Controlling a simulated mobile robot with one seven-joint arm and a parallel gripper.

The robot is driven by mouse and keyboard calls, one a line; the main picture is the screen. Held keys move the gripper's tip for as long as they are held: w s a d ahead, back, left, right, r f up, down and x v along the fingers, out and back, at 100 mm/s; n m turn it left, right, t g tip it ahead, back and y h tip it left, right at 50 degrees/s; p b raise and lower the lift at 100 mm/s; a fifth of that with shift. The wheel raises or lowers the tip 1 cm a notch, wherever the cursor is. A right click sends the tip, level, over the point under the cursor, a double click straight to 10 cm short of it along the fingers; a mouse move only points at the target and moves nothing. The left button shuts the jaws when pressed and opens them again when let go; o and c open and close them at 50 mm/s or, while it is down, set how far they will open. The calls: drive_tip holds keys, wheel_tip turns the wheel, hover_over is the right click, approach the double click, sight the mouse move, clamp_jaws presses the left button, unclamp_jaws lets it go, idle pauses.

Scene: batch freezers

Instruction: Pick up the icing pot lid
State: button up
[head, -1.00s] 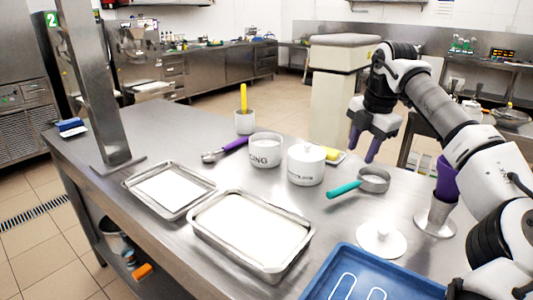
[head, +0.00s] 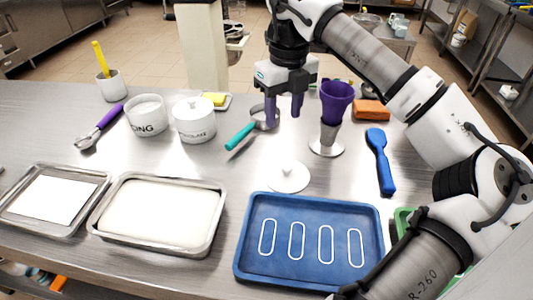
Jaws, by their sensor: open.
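The icing pot lid (head: 289,179) is a white disc with a small round knob. It lies flat on the steel table, just behind the blue tray, with nothing on it. The white icing pot (head: 147,118) stands uncovered at the left, its lettering partly readable. My gripper (head: 283,113) has two purple fingers pointing down. It is open, with nothing seen between the fingers. In the head view it appears above and beyond the lid, apart from it, in front of the teal-handled round metal tool (head: 239,136), whose round end is partly hidden.
A lidded white pot (head: 194,121) stands beside the icing pot. A purple cup on a metal stand (head: 328,137) is right of my gripper. A blue spatula (head: 380,162) lies further right. The blue tray (head: 308,204) and two metal trays line the front.

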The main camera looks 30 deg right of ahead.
drive_tip(key=s+n, duration=0.2)
drive_tip(key=p, duration=0.2)
hover_over(288, 167)
drive_tip(key=f, duration=0.8)
drive_tip(key=shift+s+a, duration=0.15)
drive_tip(key=shift+a, duration=0.15)
drive_tip(key=shift+d+f+p, duration=0.2)
drive_tip(key=shift+f+p, duration=1)
drive_tip(key=shift+f, duration=1.55)
clamp_jaws()
